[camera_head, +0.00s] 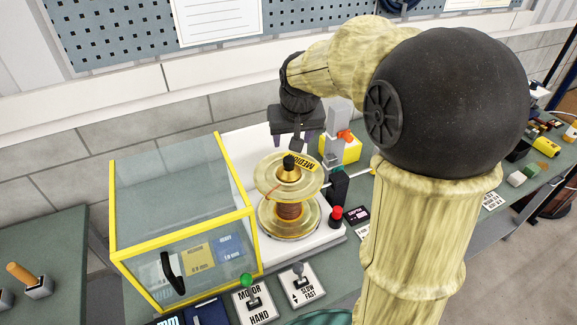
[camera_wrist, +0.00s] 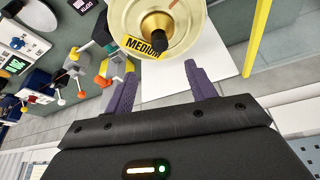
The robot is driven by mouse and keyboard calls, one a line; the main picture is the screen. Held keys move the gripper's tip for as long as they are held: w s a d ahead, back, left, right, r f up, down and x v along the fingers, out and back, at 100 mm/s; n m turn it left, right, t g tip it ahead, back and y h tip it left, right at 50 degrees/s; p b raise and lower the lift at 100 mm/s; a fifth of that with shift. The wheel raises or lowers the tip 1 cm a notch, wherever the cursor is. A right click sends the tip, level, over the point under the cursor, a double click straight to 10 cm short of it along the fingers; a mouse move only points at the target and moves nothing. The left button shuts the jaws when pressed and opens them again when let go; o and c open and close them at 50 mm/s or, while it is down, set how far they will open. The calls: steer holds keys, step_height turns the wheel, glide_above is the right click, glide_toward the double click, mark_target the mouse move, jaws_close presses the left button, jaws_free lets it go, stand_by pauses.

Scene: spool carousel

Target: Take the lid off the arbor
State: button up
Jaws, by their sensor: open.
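The arbor carries a spool (camera_head: 289,211) of copper-coloured wire with brass flanges, standing upright on a white base. A brass cone (camera_head: 288,174) with a black knob (camera_head: 289,161) sits at the centre of the top flange; this looks like the lid. A yellow MEDIUM label lies beside it on the flange. My gripper (camera_head: 296,140) is open and empty, just behind and above the spool. In the wrist view, the black knob (camera_wrist: 159,43) lies just beyond the gap between the purple fingers of my gripper (camera_wrist: 160,68). I cannot see any contact.
A clear guard box with a yellow frame (camera_head: 190,232) and black handle stands close to the spool's left. A red button (camera_head: 336,213) and a yellow block (camera_head: 347,148) are at its right. Two lever panels (camera_head: 252,301) lie in front. A pegboard wall rises behind.

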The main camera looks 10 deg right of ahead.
mark_target(289, 159)
steer(key=p+x, duration=0.1)
steer(key=x, duration=0.5)
steer(key=shift+w+f, duration=0.1)
steer(key=shift+p+x, duration=1.4)
steer(key=shift+x, duration=1.2)
steer(key=shift+a, duration=0.1)
steer(key=shift+c, duration=0.5)
steer(key=shift+s, duration=0.25)
steer(key=c, duration=1.1)
